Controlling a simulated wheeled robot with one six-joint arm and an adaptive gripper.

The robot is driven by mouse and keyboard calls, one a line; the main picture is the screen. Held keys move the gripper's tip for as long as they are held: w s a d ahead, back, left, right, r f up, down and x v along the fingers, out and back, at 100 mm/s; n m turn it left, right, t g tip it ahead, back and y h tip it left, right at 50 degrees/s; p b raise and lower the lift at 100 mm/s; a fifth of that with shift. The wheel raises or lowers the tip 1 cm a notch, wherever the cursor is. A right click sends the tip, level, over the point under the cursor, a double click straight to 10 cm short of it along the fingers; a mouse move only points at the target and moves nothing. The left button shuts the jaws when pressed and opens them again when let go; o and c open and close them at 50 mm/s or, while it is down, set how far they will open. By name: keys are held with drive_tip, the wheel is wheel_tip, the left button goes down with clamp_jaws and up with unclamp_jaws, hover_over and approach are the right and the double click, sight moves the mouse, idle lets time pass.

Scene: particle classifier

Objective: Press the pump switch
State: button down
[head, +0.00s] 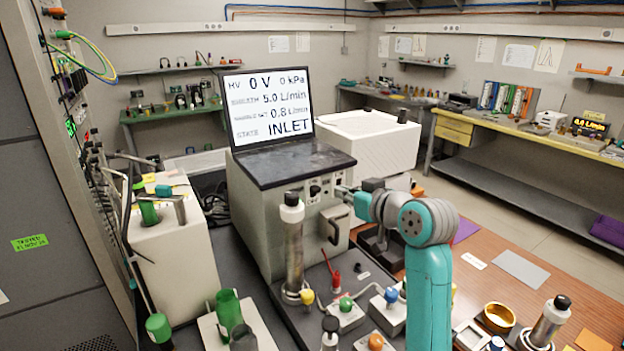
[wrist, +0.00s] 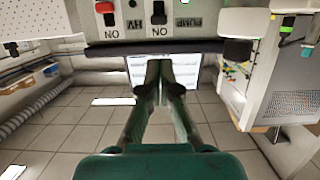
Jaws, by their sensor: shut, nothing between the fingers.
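In the wrist view the instrument's control panel shows upside down at the top. A black switch (wrist: 158,17) sits between the inverted labels PUMP (wrist: 188,22) and HV (wrist: 134,24). A red switch (wrist: 108,16) is to its left. The PUMP label lies beside the black switch. My gripper (wrist: 165,68) is shut and empty, its fingertips below the switches in the picture; contact cannot be told. In the head view my gripper (head: 345,191) is at the right of the front panel of the grey instrument box (head: 270,215), partly hidden by my wrist.
A screen (head: 268,106) on the box reads 0 V, 0 kPa and INLET. A metal cylinder (head: 292,245) stands before the panel. Coloured-knob blocks (head: 345,315) stand on the bench below. A white box (head: 365,140) is behind my arm.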

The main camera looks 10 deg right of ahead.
sight(312, 183)
drive_tip(key=shift+w, duration=0.1)
drive_tip(key=x, duration=1)
drive_tip(key=shift+a, duration=0.1)
drive_tip(key=shift+f, duration=0.1)
